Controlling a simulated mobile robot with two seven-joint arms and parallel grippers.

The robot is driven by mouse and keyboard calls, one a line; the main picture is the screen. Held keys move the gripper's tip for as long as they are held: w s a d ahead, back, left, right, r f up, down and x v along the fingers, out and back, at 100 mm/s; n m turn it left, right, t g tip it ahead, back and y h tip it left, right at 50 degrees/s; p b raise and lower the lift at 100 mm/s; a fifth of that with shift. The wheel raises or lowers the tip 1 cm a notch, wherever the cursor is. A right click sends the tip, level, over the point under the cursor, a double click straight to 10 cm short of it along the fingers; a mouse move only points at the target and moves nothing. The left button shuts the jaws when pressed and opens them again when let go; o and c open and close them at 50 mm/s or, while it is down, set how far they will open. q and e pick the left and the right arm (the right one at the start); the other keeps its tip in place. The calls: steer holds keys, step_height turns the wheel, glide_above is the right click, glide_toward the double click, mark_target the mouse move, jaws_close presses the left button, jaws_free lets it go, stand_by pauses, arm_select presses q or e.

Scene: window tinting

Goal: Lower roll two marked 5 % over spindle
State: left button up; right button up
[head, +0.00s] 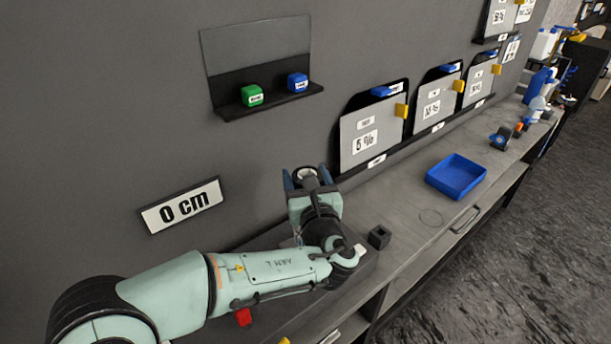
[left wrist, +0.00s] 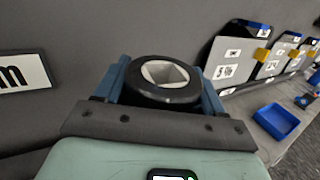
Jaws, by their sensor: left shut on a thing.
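My left gripper (head: 308,185) is shut on a dark roll (head: 308,173), its blue fingers on either side. The roll also shows in the left wrist view (left wrist: 163,97), end-on, with a black rim and a pale core with a square hole. It is held above the back of the counter, close to the wall. No 5 % mark can be read on the roll itself. I cannot make out a spindle; the gripper and arm hide the counter below the roll. My right gripper is not in view.
A panel marked 5 % (head: 372,131) leans at the wall, with similar panels to its right. A blue tray (head: 456,177) and a small black block (head: 379,237) stand on the counter. A 0 cm sign (head: 181,205) and a shelf with green and blue cubes are on the wall.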

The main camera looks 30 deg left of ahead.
arm_select(q)
steer(key=shift+f+b, duration=1)
steer(key=shift+f, duration=0.7)
steer(key=o, duration=1.8)
steer(key=shift+o, duration=0.2)
steer(key=b+v, duration=0.1)
steer(key=v, duration=1.2)
steer(key=shift+s, duration=0.2)
steer(key=shift+d, duration=0.15)
